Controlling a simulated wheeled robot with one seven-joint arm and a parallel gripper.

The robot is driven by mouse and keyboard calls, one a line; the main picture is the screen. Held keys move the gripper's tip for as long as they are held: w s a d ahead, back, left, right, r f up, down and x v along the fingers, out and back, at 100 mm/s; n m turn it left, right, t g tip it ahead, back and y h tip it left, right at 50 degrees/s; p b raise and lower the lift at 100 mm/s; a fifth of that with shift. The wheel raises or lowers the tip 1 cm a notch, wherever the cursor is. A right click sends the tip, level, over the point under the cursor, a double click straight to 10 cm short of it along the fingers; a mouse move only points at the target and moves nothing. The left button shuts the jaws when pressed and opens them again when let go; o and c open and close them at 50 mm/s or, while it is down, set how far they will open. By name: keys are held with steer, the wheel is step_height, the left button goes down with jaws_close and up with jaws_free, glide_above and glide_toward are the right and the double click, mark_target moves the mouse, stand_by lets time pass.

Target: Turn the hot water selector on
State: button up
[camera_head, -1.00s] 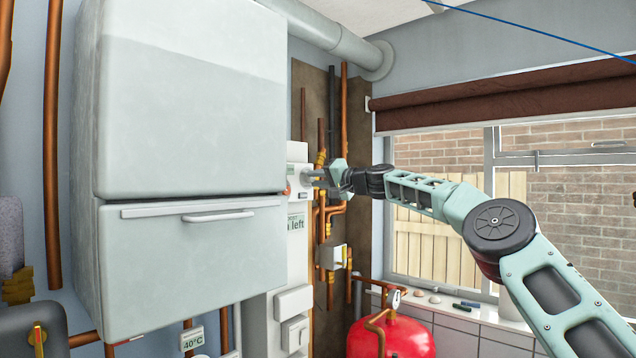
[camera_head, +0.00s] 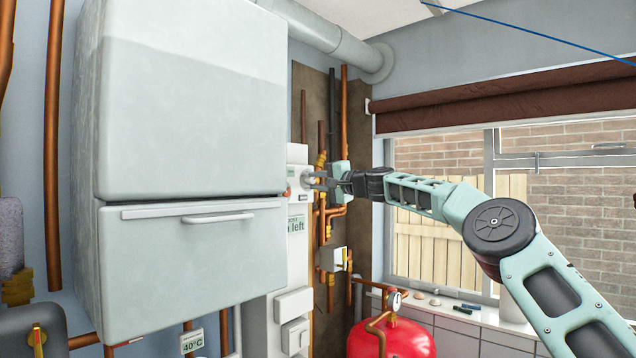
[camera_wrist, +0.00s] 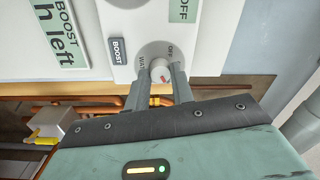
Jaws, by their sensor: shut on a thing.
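The selector is a round dial (camera_wrist: 152,50) with a small pale knob (camera_wrist: 158,69) bearing a red mark, on a white control panel in the wrist view. "OFF" is printed on the dial's right side and part of another word on its left. My gripper (camera_wrist: 160,80) has its two grey fingers on either side of the knob, shut on it. In the head view my gripper (camera_head: 312,180) reaches the upper part of the narrow white panel (camera_head: 298,230). The knob is not clearly visible there.
A large white boiler casing (camera_head: 190,110) stands just left of the panel. Copper pipes (camera_head: 345,110) run behind my gripper. A dark "BOOST" label (camera_wrist: 117,51) sits beside the dial. A red tank (camera_head: 400,340) is below, and a window (camera_head: 460,200) is to the right.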

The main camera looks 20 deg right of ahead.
steer(key=o, duration=1)
steer(key=shift+s+d+f+b, duration=0.1)
steer(key=shift+s+d+b, duration=0.1)
steer(key=shift+b, duration=0.2)
steer(key=shift+b+v, duration=6.75)
steer(key=shift+v, duration=1.7)
